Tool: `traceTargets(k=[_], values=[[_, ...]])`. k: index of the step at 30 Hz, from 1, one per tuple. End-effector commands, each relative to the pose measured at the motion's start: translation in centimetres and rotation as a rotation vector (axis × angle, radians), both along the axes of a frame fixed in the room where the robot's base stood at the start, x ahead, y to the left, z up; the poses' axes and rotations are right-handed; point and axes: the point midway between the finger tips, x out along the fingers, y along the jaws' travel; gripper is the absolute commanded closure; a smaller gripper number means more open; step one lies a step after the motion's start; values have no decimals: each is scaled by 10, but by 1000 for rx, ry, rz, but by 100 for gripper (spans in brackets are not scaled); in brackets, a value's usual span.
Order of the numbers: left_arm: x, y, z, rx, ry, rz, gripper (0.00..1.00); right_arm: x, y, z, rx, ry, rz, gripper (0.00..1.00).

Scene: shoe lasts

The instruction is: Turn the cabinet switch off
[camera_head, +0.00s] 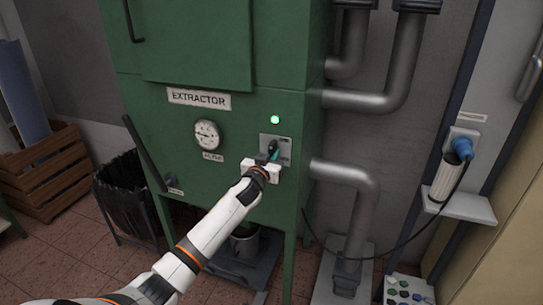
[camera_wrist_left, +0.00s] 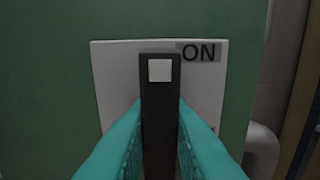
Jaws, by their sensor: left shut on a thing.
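The cabinet switch is a black lever handle (camera_wrist_left: 160,100) on a pale grey plate (camera_wrist_left: 115,75) on the green extractor cabinet (camera_head: 150,100). In the left wrist view the handle stands upright, with a white square near its top and an "ON" label (camera_wrist_left: 198,52) to its upper right. My left gripper (camera_head: 272,155) reaches the switch plate in the head view. Its teal fingers press on both sides of the handle, shut on it. A green lamp (camera_head: 275,119) glows above the plate. My right gripper is not in view.
A round gauge (camera_head: 207,134) and a long dark lever (camera_head: 145,150) sit left of the switch. Grey pipes (camera_head: 355,190) run along the right side. A wooden crate (camera_head: 50,170) and a dark bin (camera_head: 125,190) stand at the left.

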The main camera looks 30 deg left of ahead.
Motion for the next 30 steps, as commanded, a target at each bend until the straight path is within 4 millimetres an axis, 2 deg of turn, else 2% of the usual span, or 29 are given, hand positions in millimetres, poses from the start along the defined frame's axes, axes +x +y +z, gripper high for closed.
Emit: traceTargets(k=[11, 30], values=[[0, 0, 0, 196, 48, 0, 100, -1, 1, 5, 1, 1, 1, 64], [0, 0, 0, 785, 190, 0, 100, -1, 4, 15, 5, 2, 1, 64]])
